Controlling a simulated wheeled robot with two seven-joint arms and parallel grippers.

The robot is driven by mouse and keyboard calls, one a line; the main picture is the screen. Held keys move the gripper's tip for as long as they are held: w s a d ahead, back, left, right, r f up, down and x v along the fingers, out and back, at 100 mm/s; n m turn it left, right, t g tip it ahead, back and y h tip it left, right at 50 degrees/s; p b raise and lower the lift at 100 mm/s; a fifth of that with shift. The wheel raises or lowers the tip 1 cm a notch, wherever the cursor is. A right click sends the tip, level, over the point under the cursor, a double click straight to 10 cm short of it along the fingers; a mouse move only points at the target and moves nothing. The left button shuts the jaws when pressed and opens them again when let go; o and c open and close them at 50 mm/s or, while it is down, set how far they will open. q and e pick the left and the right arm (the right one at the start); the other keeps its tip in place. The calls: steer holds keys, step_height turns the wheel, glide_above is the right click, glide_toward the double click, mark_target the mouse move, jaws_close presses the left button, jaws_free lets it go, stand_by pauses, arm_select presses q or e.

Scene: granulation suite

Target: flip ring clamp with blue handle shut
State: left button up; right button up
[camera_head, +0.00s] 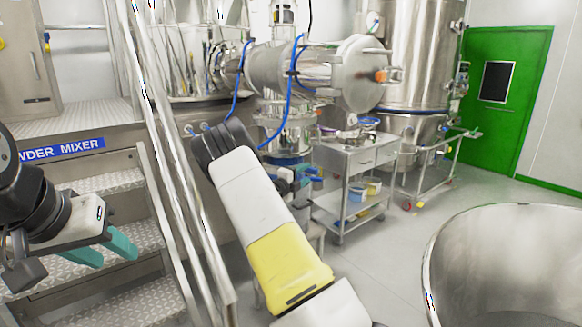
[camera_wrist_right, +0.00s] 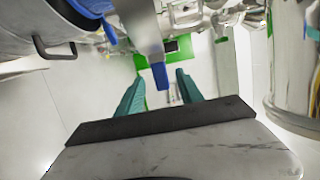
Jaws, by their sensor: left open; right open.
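The ring clamp's blue handle (camera_wrist_right: 160,76) is in the right wrist view, at the end of a grey metal lever (camera_wrist_right: 143,30) that comes down from the top. My right gripper (camera_wrist_right: 160,80) is open, its teal fingers on either side of the blue handle's end. I see a gap on each side, and contact cannot be told. In the head view my right gripper (camera_head: 305,176) is small and partly hidden behind my white and yellow forearm. The clamp's ring cannot be made out clearly. My left gripper (camera_head: 115,250) is open and empty in front of the steps.
Metal stairs with a handrail (camera_head: 165,130) stand at the left. A steel trolley (camera_head: 345,158) with bins stands right of my right arm. A large steel bowl (camera_head: 505,260) fills the lower right. A green door (camera_head: 505,100) is at the back. Floor between trolley and bowl is clear.

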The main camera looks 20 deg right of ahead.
mark_target(316, 169)
steer(key=x, duration=0.7)
steer(key=shift+d, duration=0.25)
jaws_close()
steer(key=shift+f, duration=0.1)
stand_by(1.0)
